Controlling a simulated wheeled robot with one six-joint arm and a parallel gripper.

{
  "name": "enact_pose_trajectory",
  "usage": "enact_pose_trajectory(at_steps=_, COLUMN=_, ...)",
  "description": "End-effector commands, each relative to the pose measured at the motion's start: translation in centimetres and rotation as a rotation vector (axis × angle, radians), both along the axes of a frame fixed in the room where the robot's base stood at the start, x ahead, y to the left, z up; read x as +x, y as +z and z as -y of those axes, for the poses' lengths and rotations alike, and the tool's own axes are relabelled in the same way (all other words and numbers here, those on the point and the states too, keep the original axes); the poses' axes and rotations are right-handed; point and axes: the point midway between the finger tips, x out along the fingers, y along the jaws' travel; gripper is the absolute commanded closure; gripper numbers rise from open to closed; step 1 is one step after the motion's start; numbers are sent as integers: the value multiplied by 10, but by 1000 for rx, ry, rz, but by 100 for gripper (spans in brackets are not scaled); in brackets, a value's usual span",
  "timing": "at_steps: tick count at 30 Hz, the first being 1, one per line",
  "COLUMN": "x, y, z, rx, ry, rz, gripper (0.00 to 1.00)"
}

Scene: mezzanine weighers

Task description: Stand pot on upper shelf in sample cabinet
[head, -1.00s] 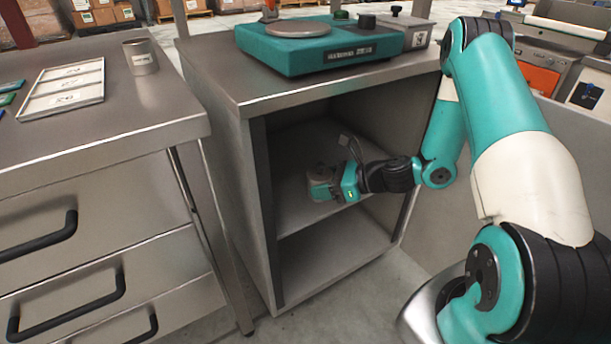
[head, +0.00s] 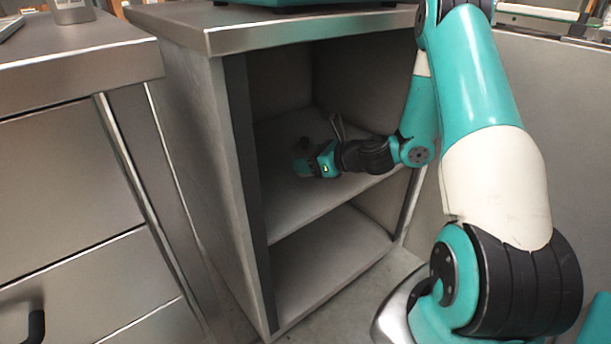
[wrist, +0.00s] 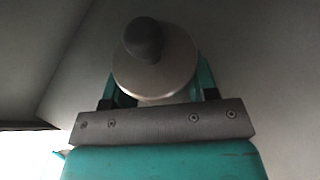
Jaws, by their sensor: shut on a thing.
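The sample cabinet (head: 185,130) is an open-fronted grey metal unit with an upper shelf (head: 290,222) and a lower floor. My gripper (head: 303,157) reaches into the upper compartment from the right, just above the shelf. In the wrist view my gripper (wrist: 155,95) is shut on the pot (wrist: 170,75), a round grey-metal thing with a dark knob on top, one teal finger on each side. In the head view the pot is mostly hidden by my gripper and in shadow. I cannot tell whether its base touches the shelf.
The cabinet's left front post (head: 245,190) and right post (head: 410,200) frame the opening. The lower compartment (head: 320,260) is empty. A drawer bench (head: 80,70) stands close on the left. A teal device stands on the cabinet top.

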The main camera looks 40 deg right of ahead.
Motion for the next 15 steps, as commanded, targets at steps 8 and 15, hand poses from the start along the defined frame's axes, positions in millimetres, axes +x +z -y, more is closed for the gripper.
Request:
enact_pose_trajectory(at_steps=8, x=1, y=-33, z=-2, rx=0, ry=2, rz=1, gripper=93)
enact_pose_trajectory(at_steps=15, x=1, y=-32, z=-3, rx=0, ry=4, rz=1, gripper=93)
